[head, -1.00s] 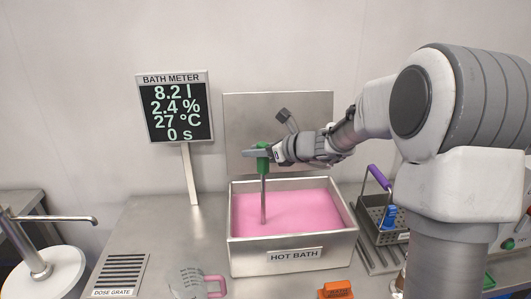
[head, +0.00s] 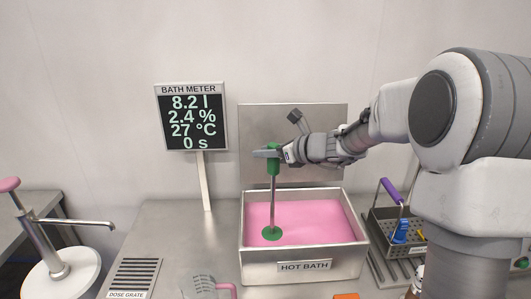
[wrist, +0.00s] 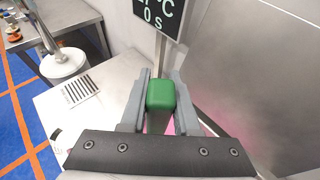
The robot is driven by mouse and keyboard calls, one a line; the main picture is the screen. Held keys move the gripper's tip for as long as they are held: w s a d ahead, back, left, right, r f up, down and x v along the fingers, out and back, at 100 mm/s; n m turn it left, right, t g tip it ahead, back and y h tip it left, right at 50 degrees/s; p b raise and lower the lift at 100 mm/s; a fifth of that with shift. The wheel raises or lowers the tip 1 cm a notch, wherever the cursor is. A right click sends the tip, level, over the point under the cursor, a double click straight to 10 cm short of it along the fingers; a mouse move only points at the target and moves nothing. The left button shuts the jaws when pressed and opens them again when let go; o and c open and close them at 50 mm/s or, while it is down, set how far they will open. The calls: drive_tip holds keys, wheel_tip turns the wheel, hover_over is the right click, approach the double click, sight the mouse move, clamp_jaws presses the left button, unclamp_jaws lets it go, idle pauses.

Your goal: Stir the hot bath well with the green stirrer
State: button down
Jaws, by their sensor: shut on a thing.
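The hot bath (head: 302,267) is a steel tank of pink liquid with a HOT BATH label on its front. The green stirrer (head: 274,163) has a green handle, a thin upright metal rod and a green disc at the foot. Its disc shows at the pink surface, left of the bath's middle; I cannot tell whether it touches the liquid. My gripper (head: 267,153) is shut on the handle above the bath. In the wrist view the green handle top (wrist: 161,95) sits between both fingers. The bath meter (head: 192,117) reads 8.2 l, 2.4 %, 27 °C, 0 s.
A steel splash panel (head: 240,125) stands behind the bath. The dose grate (head: 135,276), a jug with a pink handle (head: 199,287) and a pump dispenser (head: 62,268) are at left.

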drive_tip(key=shift+r+p, duration=1.6)
drive_tip(key=shift+r, duration=0.7)
